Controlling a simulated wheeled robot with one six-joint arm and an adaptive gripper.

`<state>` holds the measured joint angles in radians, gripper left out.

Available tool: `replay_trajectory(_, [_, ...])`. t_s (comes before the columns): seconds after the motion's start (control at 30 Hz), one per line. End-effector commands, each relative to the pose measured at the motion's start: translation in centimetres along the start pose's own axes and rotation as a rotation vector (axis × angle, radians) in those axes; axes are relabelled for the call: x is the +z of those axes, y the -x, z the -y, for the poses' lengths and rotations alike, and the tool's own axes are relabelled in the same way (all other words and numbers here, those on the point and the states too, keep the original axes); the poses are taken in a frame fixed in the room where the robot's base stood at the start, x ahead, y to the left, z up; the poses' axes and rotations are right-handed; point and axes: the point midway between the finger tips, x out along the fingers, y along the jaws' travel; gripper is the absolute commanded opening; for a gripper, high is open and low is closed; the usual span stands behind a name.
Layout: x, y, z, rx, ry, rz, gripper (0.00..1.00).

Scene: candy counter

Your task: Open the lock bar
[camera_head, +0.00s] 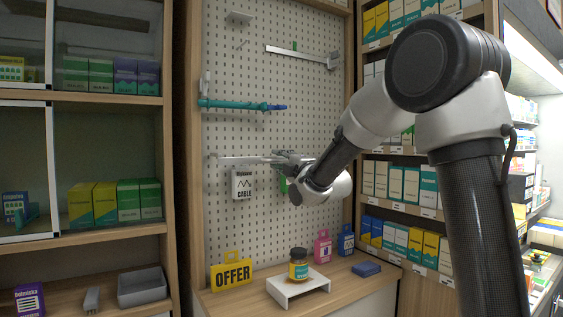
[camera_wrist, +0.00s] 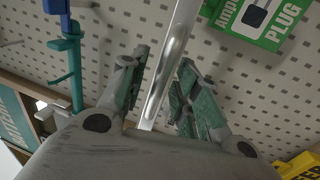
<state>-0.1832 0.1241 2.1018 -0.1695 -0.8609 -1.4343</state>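A slim silver metal bar (camera_head: 235,158) runs across the pegboard at mid height; I take it as the lock bar. In the wrist view the bar (camera_wrist: 174,50) runs lengthwise between my two fingers. My gripper (camera_head: 278,157) is at the bar's right part. In the wrist view my gripper (camera_wrist: 157,85) is open, with a finger on each side of the bar and a visible gap. Whether either finger touches it, I cannot tell. The bar's right end is hidden behind my gripper in the head view.
A white CABLE pack (camera_head: 242,184) hangs just below the bar. A green PLUG pack (camera_wrist: 262,20) is close by. A teal bar with a blue tip (camera_head: 235,105) and another pale bar (camera_head: 295,52) are higher. An OFFER sign (camera_head: 231,272) and a white stand (camera_head: 300,285) are on the counter.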

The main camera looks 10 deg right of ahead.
Motion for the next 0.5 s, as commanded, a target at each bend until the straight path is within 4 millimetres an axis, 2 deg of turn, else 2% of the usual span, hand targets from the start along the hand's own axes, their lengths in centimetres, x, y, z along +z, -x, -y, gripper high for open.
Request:
replay_trajectory(0.23, [-0.01,-0.08,0.01,0.000,0.000,0.000,0.29])
replay_trajectory(0.4, [-0.01,-0.07,0.00,0.000,0.000,0.000,0.00])
replay_trajectory(0.5, [-0.01,-0.06,0.01,-0.001,0.000,0.000,0.00])
